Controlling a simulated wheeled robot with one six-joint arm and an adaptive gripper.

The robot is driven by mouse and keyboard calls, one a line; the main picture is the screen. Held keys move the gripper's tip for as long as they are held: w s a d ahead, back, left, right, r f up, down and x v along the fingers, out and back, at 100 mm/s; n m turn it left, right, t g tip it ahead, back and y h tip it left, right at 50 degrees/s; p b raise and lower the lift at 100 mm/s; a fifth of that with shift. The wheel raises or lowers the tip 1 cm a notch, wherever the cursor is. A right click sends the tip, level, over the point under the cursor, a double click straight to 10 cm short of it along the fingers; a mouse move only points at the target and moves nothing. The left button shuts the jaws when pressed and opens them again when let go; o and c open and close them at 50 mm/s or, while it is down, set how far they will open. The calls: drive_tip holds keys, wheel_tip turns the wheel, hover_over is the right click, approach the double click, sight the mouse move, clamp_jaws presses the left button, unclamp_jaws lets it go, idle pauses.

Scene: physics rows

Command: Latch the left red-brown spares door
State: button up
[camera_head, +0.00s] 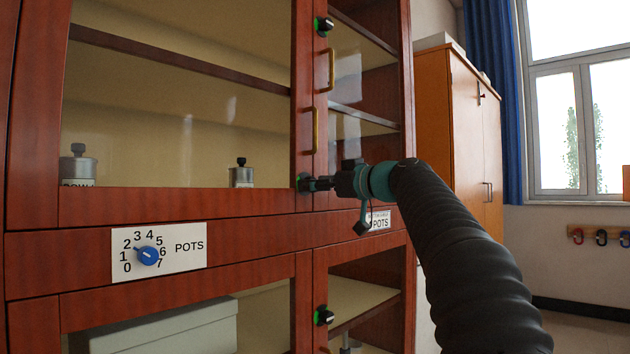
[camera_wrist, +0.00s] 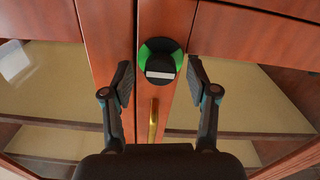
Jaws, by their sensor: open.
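The red-brown cabinet's wide left glass door (camera_head: 180,203) looks closed or nearly so; I cannot tell exactly. A round black latch knob with green (camera_head: 303,182) sits at its lower right corner. In the wrist view the knob (camera_wrist: 160,62) shows a horizontal white bar and green on both sides. My gripper (camera_head: 318,183) is at this knob in the head view. In the wrist view my gripper (camera_wrist: 158,80) is open, one finger on each side of the knob and apart from it. No readable label says spares.
Brass handles (camera_head: 316,130) stand close above the knob. Other latch knobs are above (camera_head: 323,26) and below (camera_head: 323,317). A dial plate marked POTS (camera_head: 190,246) is on the rail. An orange cabinet (camera_head: 465,130) stands at right.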

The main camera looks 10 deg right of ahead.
drive_tip(key=shift+w+a, duration=0.3)
clamp_jaws()
drive_tip(key=shift+m, duration=0.4)
drive_tip(key=shift+d+r+m+p, duration=0.1)
drive_tip(key=shift+m+p, duration=1.25)
drive_tip(key=shift+m, duration=2.9)
drive_tip(key=shift+d+m+p, duration=0.1)
drive_tip(key=shift+m+p, duration=1.2)
drive_tip(key=shift+m, duration=2.95)
